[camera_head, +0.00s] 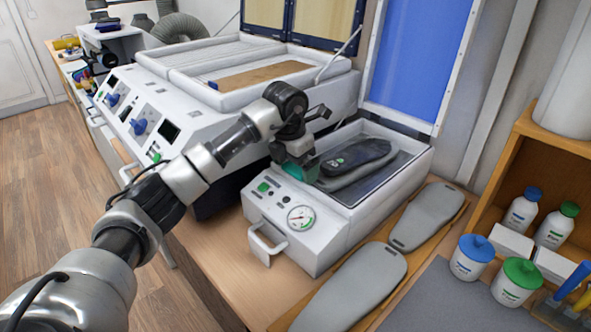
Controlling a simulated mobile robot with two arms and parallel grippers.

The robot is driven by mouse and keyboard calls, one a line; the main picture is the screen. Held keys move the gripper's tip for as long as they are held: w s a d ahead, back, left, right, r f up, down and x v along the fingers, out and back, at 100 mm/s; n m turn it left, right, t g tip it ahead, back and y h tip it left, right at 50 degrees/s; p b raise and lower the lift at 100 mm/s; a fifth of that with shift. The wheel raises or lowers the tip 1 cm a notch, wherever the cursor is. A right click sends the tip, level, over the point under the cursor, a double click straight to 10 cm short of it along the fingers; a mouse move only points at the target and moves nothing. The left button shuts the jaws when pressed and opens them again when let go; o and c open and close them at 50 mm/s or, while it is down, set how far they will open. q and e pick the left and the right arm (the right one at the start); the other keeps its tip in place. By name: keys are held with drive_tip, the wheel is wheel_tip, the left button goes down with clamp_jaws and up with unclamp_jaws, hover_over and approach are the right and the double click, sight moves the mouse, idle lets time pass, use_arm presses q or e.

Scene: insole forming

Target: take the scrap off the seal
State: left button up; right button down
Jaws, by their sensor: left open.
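A white press box (330,235) with a gauge and a handle on its front stands open on the wooden bench. Its rim (394,178), where a seal would sit, runs around a dark bed. A dark insole form (355,157) lies in the bed. My left gripper (303,168) is open, pointing down over the front-left edge of the box. A small teal-green patch shows at its fingertips; I cannot tell whether it is a scrap or part of the gripper. The gripper hides that stretch of rim. My right gripper is not in view.
The box's raised lid with a blue sheet (408,55) stands behind it. A larger white machine (215,90) is close on the left. Grey insoles (350,290) lie on the bench in front, with tubs (472,258) and bottles (523,208) at the right.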

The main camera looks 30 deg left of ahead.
use_arm(q)
drive_tip(key=c, duration=0.9)
drive_tip(key=shift+r, duration=0.1)
drive_tip(key=shift+c, duration=0.2)
